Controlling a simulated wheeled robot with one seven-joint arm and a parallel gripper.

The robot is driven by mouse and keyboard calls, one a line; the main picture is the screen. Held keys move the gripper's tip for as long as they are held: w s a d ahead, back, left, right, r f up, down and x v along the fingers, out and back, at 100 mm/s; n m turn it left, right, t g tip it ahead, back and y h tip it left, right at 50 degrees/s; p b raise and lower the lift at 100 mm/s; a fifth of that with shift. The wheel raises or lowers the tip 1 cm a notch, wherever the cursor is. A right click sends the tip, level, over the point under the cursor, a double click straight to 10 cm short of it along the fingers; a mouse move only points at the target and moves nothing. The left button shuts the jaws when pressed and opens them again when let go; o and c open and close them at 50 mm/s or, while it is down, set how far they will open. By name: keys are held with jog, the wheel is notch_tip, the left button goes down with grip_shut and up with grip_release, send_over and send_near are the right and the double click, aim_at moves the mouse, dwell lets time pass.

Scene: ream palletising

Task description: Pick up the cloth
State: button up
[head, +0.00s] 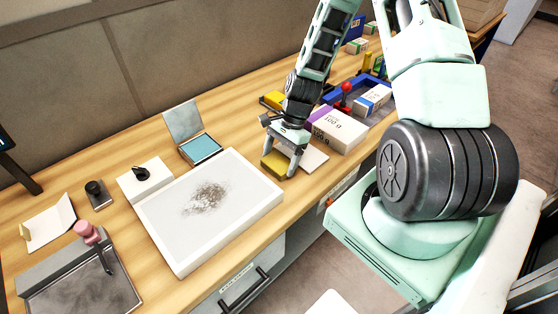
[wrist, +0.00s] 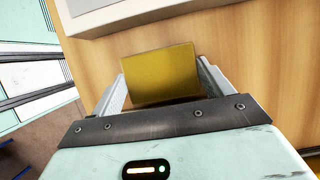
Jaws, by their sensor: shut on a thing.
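The yellow cloth (head: 273,164) is a folded, flat-looking block at the right end of the white board, over the wooden table. My gripper (head: 286,148) reaches down from above and is shut on it. In the wrist view the cloth (wrist: 160,73) sits between the two fingers of my gripper (wrist: 163,85), with a finger along each side. I cannot tell whether its underside touches the table.
A white board (head: 165,237) with a dark smudge lies left of my gripper. A white flat piece (head: 314,158) and a white box (head: 338,132) are close on the right. A blue tray (head: 345,91) stands behind. The table's front edge is near.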

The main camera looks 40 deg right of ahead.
aim_at(280, 161)
notch_tip(280, 161, up, 10)
jog(key=b, duration=0.1)
dwell(0.4)
